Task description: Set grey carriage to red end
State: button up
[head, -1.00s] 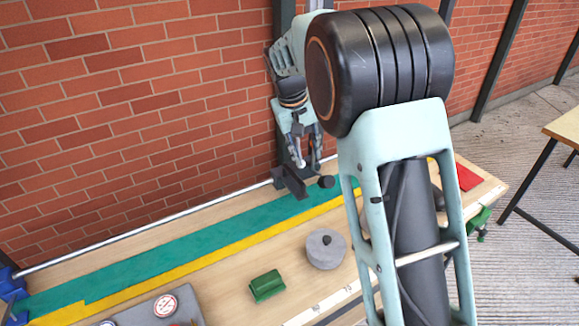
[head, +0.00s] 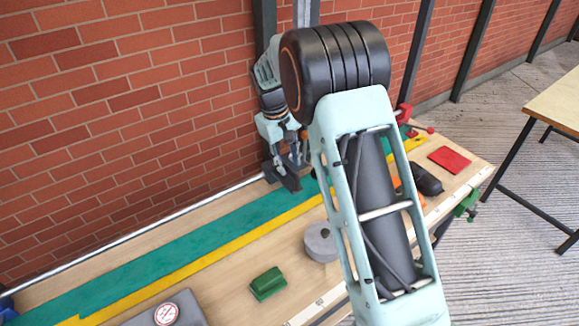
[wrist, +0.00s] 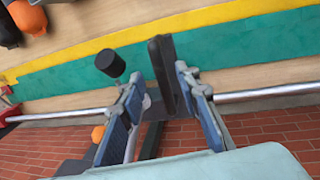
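The grey carriage (head: 284,177) is a dark grey piece on the silver rail (head: 140,228) along the bench's back edge, beside the wall. In the wrist view its upright plate (wrist: 164,72) stands between the finger directions, nearer the right finger, and its black knob (wrist: 110,63) sticks out to the left. My gripper (head: 297,160) is at the carriage; in the wrist view its blue-grey fingers (wrist: 165,105) are spread apart. Contact is not clear. The red end (head: 403,114) of the rail is at the right, partly behind my arm; red also shows at the left in the wrist view (wrist: 8,112).
A blue piece (head: 6,306) marks the rail's left end. Green and yellow strips run along the bench. A grey round weight (head: 320,242), green block (head: 268,284), red pad (head: 449,160) and black object (head: 427,180) lie towards the front. The brick wall is close behind the rail.

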jog(key=shift+w+d+f, duration=0.1)
jog(key=shift+d+f, duration=0.05)
jog(key=shift+f, duration=0.55)
jog(key=shift+w+d+f, duration=0.1)
jog(key=shift+f, duration=0.6)
jog(key=shift+c, duration=0.4)
grip_shut()
